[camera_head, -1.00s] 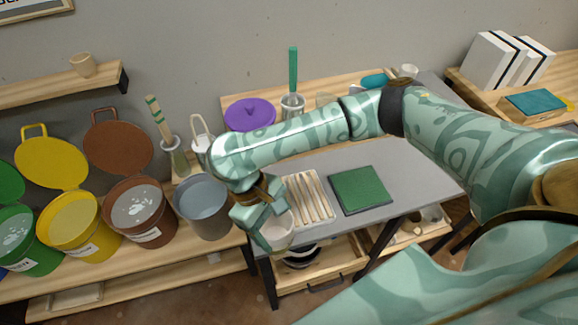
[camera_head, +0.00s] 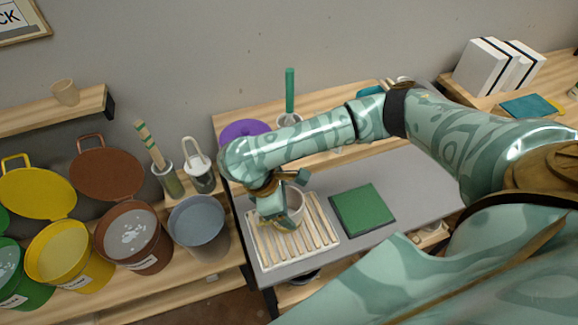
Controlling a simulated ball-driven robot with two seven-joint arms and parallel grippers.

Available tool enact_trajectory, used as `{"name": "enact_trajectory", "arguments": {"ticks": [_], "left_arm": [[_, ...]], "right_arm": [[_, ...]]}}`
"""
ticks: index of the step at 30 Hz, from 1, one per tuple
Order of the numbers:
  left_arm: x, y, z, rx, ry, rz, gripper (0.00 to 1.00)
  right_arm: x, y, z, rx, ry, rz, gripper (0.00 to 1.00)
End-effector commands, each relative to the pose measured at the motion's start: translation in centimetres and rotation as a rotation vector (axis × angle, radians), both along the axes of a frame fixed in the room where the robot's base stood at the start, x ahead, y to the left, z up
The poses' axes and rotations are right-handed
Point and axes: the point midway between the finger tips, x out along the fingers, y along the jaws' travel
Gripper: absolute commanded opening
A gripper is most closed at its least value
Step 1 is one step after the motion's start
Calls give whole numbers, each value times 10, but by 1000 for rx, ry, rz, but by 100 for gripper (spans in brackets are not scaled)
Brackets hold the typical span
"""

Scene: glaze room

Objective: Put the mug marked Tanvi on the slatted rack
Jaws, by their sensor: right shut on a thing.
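My right gripper (camera_head: 287,207) is shut on a pale mug (camera_head: 296,206) and holds it over the slatted rack (camera_head: 318,238). The mug looks upright, and my fingers hide part of it. No name mark can be read on it from here. I cannot tell whether its base touches the slats. The rack is light wood and lies on the left part of the grey worktop (camera_head: 400,185). My left gripper is not in view.
A green mat (camera_head: 362,209) lies right of the rack. Left stand a grey bucket (camera_head: 198,226), a brown bucket (camera_head: 132,236) and a yellow bucket (camera_head: 68,256). Behind my arm are a purple lid (camera_head: 241,131) and a green-handled tool (camera_head: 290,90).

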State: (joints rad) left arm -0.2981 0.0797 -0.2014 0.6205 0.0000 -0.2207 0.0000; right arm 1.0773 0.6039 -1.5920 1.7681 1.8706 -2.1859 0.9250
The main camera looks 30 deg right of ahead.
Motion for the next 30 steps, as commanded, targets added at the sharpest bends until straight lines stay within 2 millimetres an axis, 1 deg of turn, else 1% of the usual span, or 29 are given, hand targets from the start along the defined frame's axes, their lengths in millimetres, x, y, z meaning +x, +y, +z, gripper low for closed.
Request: {"name": "enact_trajectory", "arguments": {"ticks": [2,5,6,9,11,16,21,22,23,24,30], "left_arm": [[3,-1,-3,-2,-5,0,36],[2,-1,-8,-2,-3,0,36],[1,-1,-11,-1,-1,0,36],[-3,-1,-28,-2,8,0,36],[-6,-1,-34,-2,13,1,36],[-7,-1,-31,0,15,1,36],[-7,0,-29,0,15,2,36],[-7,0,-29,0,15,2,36],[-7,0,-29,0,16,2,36],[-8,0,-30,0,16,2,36],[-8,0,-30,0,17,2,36]], "right_arm": [[1,-3,-4,1,-2,0,39],[0,-9,-11,1,-1,-1,39],[0,-13,-17,0,0,-1,39],[0,-12,-39,1,2,2,39],[0,-12,-46,1,0,2,39],[1,-12,-43,1,-5,2,39],[1,-12,-44,0,-3,1,39],[1,-12,-44,-1,-3,0,73],[1,-12,-45,0,-4,2,81],[1,-12,-45,0,-4,2,92],[1,-12,-45,0,-3,1,92]]}}
